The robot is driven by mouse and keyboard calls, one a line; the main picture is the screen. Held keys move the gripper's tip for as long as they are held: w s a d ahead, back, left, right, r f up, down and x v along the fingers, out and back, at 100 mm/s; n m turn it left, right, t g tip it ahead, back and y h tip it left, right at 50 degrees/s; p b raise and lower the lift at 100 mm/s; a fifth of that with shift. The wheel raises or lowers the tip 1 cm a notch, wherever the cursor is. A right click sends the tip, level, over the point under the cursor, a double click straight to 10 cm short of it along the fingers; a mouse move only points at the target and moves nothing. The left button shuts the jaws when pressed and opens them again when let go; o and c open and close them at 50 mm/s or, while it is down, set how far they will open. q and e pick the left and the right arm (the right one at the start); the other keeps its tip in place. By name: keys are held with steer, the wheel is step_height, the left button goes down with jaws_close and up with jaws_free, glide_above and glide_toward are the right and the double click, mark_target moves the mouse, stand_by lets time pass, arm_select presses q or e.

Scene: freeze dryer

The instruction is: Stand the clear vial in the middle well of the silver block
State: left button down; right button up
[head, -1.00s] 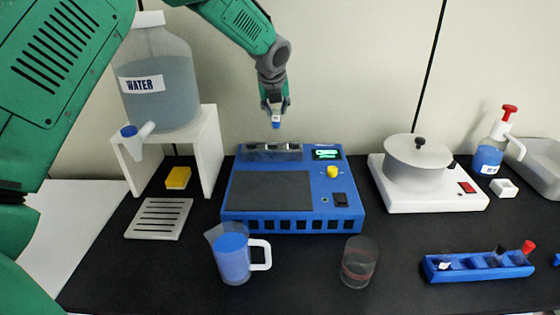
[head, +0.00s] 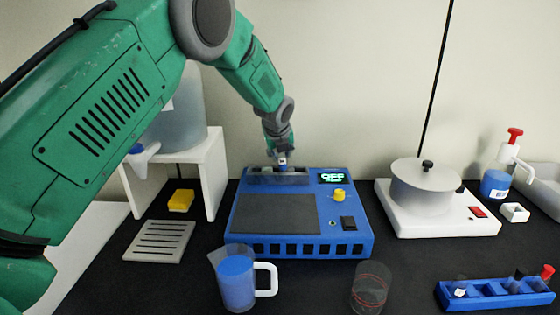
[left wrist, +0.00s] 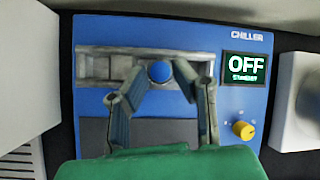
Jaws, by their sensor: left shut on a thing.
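My left gripper (head: 282,163) comes down from above at the silver block (head: 256,177) at the back of the blue chiller. It is shut on a vial with a blue cap (left wrist: 160,73); the fingers and cap hide the vial's body in the left wrist view. The vial is over or in the middle part of the silver block, which also shows in the left wrist view (left wrist: 97,67). I cannot tell how deep the vial sits. My right gripper is not in view.
The chiller (head: 300,238) has an OFF display and a yellow knob (head: 339,194). A blue rack (head: 497,299) holds several capped vials. A jug (head: 236,283) and a glass beaker (head: 369,287) stand in front. The water bottle's white stand (head: 213,170) is close on the left.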

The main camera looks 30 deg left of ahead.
mark_target(279, 161)
arm_select(q)
steer(key=f, duration=0.1)
steer(key=s+a+f, duration=0.1)
steer(key=shift+s+f+g, duration=0.3)
steer(key=shift+f+g, duration=0.05)
steer(key=shift+g, duration=0.05)
steer(key=c, duration=1.3)
jaws_free()
steer(key=shift+w+a+f, duration=0.45)
steer(key=shift+a+f, duration=0.1)
steer(key=shift+f, duration=0.05)
steer(key=shift+w, duration=0.15)
steer(key=shift+w+d+r, duration=0.1)
steer(key=shift+d+r, duration=0.35)
steer(key=shift+d, duration=0.25)
steer(key=shift+d+r, duration=0.15)
steer(key=shift+r, duration=0.2)
steer(key=v, duration=0.5)
steer(key=p+v, duration=0.1)
steer(key=v, duration=0.5)
steer(key=shift+s+r, duration=0.15)
steer(key=shift+s, duration=0.2)
